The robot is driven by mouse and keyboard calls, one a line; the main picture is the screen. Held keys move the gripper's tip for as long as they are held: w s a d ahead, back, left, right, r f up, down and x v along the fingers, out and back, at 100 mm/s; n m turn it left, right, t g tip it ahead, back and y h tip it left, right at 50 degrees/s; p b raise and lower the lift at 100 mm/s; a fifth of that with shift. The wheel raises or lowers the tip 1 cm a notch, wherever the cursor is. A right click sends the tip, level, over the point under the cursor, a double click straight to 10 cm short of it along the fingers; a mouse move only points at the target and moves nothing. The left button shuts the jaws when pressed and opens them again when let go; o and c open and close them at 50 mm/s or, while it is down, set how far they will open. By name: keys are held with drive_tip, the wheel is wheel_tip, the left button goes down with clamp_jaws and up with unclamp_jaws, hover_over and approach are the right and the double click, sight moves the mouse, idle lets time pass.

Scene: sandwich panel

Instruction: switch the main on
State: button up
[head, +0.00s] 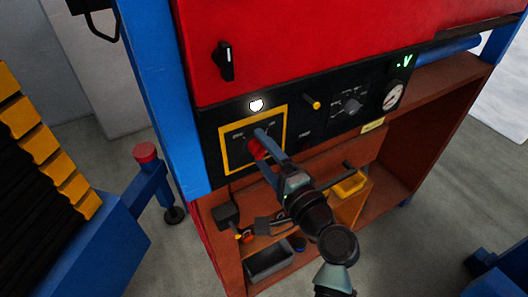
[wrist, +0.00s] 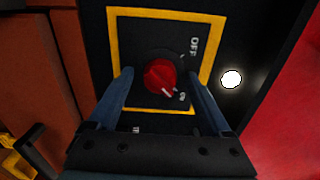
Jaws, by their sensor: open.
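The main switch is a red rotary knob (wrist: 159,76) on a black plate inside a yellow frame (wrist: 114,50). In the head view the red knob (head: 257,149) is partly hidden by my gripper (head: 263,150). In the wrist view my gripper (wrist: 161,82) is open, with one finger on each side of the knob; I cannot tell whether they touch it. The knob's pale mark points to the lower right, close to a small label that seems to read ON. The OFF label (wrist: 194,46) is at the upper right.
A white lamp (head: 257,105) above the yellow frame is lit. A black handle (head: 226,61), a yellow-tipped lever (head: 313,102), a dial (head: 350,104) and a gauge (head: 393,97) are nearby. Below is a shelf with a yellow bin (head: 349,185). A blue post (head: 160,90) stands left.

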drive_tip(key=b+v, duration=0.3)
drive_tip(key=v, duration=1)
drive_tip(key=shift+w, duration=0.1)
